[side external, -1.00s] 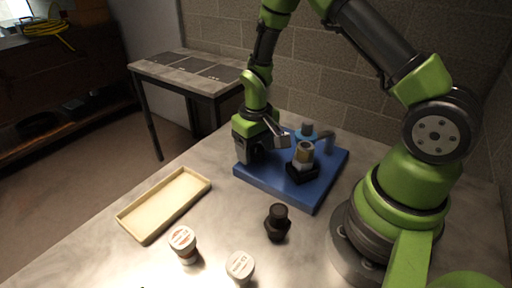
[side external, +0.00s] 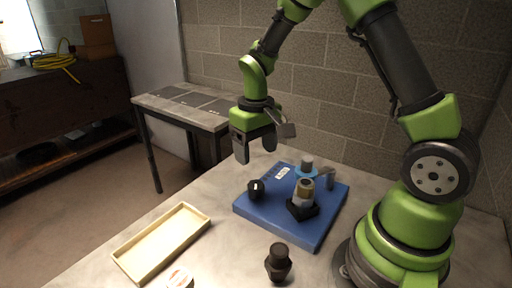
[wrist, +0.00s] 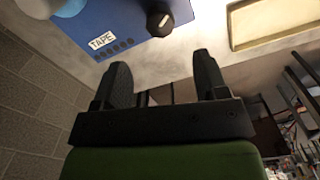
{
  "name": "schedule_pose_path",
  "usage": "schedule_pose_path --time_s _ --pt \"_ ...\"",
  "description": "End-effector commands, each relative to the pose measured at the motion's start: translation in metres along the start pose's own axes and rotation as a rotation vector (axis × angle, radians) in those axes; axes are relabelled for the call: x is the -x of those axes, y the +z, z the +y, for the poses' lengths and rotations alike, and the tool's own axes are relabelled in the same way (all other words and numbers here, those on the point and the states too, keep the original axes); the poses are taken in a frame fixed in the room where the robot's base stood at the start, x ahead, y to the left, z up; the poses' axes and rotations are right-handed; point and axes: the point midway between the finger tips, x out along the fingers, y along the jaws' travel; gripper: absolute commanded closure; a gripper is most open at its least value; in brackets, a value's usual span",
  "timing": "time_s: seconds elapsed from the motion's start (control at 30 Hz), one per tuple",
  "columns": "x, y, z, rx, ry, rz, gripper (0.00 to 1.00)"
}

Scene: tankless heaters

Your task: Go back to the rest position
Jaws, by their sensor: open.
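My gripper (side external: 254,147) is open and empty, raised above the back left of the blue board in the side view. Its two dark fingers stand apart in the wrist view (wrist: 166,85), with nothing between them. The blue board (side external: 276,226) lies on the table.
An empty cream tray (side external: 163,243) lies left of the board. A black fitting (side external: 278,262) stands in front of the board. A white-lidded container (side external: 179,278) is cut off at the bottom edge. A block wall (side external: 330,95) rises behind, and a side table (side external: 185,109) stands back left.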

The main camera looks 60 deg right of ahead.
Motion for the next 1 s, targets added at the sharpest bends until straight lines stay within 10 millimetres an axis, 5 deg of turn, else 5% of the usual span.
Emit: schedule_pose_path --time_s 0.33,0.53,0.8,1.0 --pt "0.004 0.0 -0.001 -0.001 -0.001 0.006 0.33" --pt "0.048 0.014 -0.01 -0.02 -0.035 0.097 0.33" --pt "0.128 0.072 -0.026 -0.061 -0.146 0.299 0.33" --pt "0.16 0.125 -0.032 -0.08 -0.25 0.435 0.33"
